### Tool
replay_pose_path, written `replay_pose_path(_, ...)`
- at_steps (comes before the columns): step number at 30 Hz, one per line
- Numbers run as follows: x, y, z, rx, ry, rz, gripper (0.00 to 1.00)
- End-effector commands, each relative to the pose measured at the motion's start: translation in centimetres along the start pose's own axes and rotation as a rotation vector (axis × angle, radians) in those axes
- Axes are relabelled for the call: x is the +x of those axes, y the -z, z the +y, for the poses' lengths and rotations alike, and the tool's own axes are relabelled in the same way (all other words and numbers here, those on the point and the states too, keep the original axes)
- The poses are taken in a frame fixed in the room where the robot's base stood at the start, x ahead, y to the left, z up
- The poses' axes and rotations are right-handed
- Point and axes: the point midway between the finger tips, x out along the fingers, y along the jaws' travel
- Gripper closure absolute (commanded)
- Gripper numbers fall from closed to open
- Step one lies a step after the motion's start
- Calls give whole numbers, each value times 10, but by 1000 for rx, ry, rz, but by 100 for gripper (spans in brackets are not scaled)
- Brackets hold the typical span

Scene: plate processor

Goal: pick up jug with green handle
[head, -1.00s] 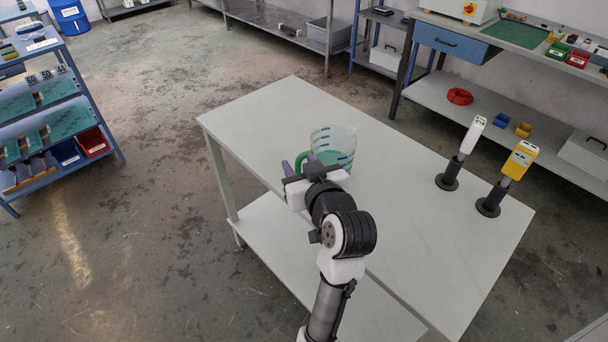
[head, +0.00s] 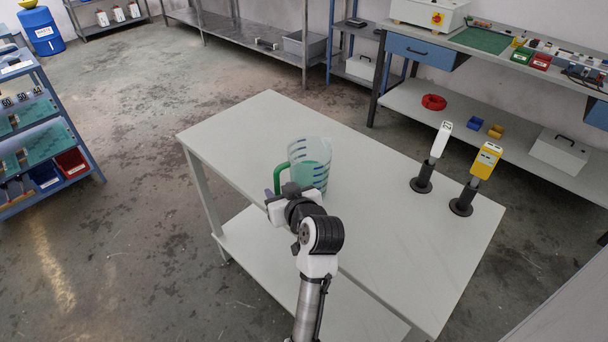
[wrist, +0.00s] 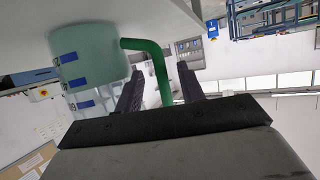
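The jug (head: 315,170) is a clear, tapered container with a green handle (head: 281,174) on its left side in the head view. It stands upright on the white table. In the wrist view the jug (wrist: 88,62) appears upside down at the left, with blue marks on its wall. My gripper (head: 278,189) is at the handle side of the jug, partly hidden by my wrist in the head view. In the wrist view my gripper (wrist: 160,72) is open, with the green handle (wrist: 160,70) between its two dark fingers and gaps at both sides.
The white table (head: 390,235) also carries a white device (head: 440,140) and a yellow device (head: 486,160) on black stands, right of the jug. The tabletop between is clear. A workbench (head: 480,115) stands behind, and a blue shelf rack (head: 85,150) stands at the left.

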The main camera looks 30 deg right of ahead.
Motion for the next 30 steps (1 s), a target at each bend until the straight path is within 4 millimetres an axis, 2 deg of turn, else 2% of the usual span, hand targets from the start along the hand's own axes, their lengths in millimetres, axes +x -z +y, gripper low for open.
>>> replay_pose_path(9, 43, -5, -2, 1, 2, -2, 61)
replay_pose_path(17, 47, -6, -2, 1, 0, 0, 61)
replay_pose_path(18, 47, -6, -2, 1, 0, 0, 62)
replay_pose_path(27, 47, -6, -2, 1, 1, -1, 100)
replay_pose_path(30, 47, -6, -2, 1, 1, -1, 100)
